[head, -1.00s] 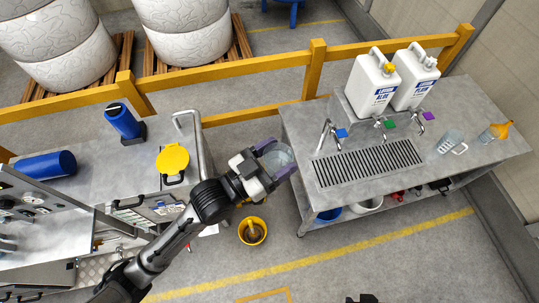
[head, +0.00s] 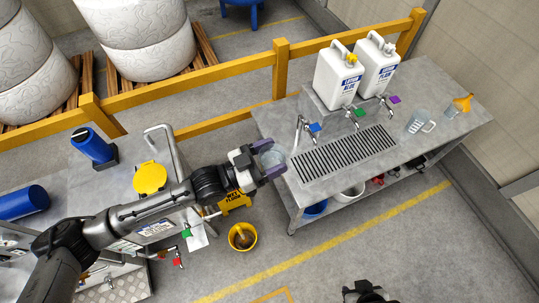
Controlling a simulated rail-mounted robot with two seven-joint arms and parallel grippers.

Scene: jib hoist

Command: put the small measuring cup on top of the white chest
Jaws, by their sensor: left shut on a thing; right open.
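My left gripper (head: 262,164) has purple fingers and is shut on a small clear measuring cup (head: 272,156). The cup appears at the left end of the grey dispensing bench (head: 316,198); I cannot tell its height above the bench. A second, clear jug with a handle (head: 420,121) stands on the right part of that bench. I cannot clearly make out a white chest. A dark part of my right arm shows at the bottom edge, but its fingers are not visible.
Two white canisters (head: 338,75) stand behind taps and a drain grate (head: 345,152). A yellow bucket (head: 242,237) stands on the floor. A yellow rail (head: 190,86) runs behind. The left counter holds blue cylinders (head: 92,146) and a yellow lid (head: 150,178).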

